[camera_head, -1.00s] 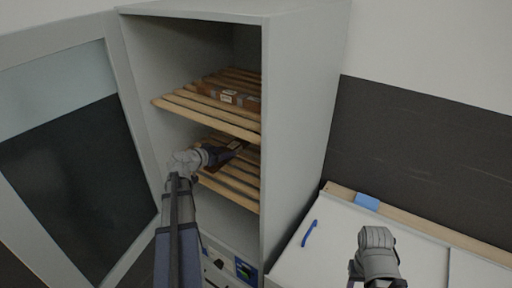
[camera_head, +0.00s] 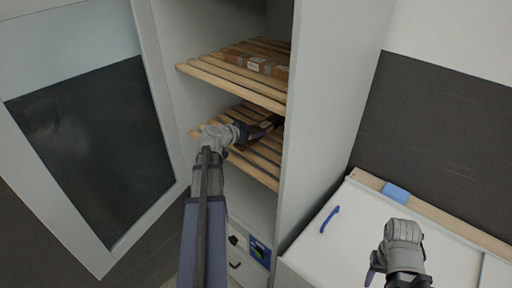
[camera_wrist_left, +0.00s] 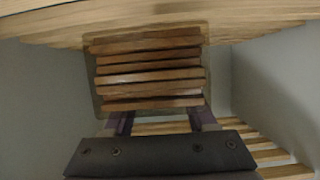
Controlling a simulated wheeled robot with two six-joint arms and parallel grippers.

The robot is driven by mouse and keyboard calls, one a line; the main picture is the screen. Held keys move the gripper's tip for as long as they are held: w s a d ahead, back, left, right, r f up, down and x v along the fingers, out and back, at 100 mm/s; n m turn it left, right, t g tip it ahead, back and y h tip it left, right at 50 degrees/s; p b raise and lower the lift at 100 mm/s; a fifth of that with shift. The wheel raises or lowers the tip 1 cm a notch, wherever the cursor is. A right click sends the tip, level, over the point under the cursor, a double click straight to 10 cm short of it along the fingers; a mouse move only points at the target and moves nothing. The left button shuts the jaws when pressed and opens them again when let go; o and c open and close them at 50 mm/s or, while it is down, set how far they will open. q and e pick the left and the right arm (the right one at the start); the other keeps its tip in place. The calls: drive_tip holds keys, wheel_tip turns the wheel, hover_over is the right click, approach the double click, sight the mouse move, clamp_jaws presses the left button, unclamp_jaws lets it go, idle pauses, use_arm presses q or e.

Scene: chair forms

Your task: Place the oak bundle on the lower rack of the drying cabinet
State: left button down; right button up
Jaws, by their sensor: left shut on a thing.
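The oak bundle, a stack of several brown slats (camera_wrist_left: 150,72), fills the middle of the left wrist view. My left gripper (camera_head: 248,131) is shut on it, inside the open drying cabinet (camera_head: 330,100). In the head view the bundle (camera_head: 263,129) is partly hidden by the gripper and the cabinet's side wall. It is at the lower rack (camera_head: 262,165), below the upper rack (camera_head: 225,80); I cannot tell whether it touches the slats. My right gripper (camera_head: 382,278) is low at the right, away from the cabinet; its fingers are mostly hidden.
Another labelled brown bundle (camera_head: 257,65) lies on the upper rack. The cabinet door (camera_head: 85,130) stands open at the left. A white worktop (camera_head: 345,235) at the right holds a blue handle-like item (camera_head: 329,220) and a blue block (camera_head: 395,192).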

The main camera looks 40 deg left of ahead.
sight(255, 148)
use_arm(q)
drive_tip(key=shift+f, duration=0.5)
use_arm(e)
drive_tip(key=shift+f, duration=0.55)
use_arm(q)
wheel_tip(255, 148, down, 4)
drive_tip(key=b, duration=0.3)
drive_tip(key=shift+r+b, duration=0.25)
drive_tip(key=shift+b, duration=0.1)
use_arm(e)
wheel_tip(255, 148, down, 3)
drive_tip(key=shift+f, duration=0.2)
use_arm(q)
drive_tip(key=shift+f, duration=0.2)
drive_tip(key=shift+c, duration=1)
unclamp_jaws()
drive_tip(key=shift+r, duration=0.1)
use_arm(e)
drive_tip(key=shift+f, duration=0.15)
use_arm(q)
drive_tip(key=shift+r, duration=0.15)
drive_tip(key=p+v, duration=0.4)
drive_tip(key=v, duration=0.7)
drive_tip(key=shift+s, duration=0.1)
drive_tip(key=shift+s+r+p, duration=0.1)
drive_tip(key=shift+s+p, duration=0.2)
drive_tip(key=shift+s, duration=0.1)
use_arm(e)
drive_tip(key=shift+r, duration=2.45)
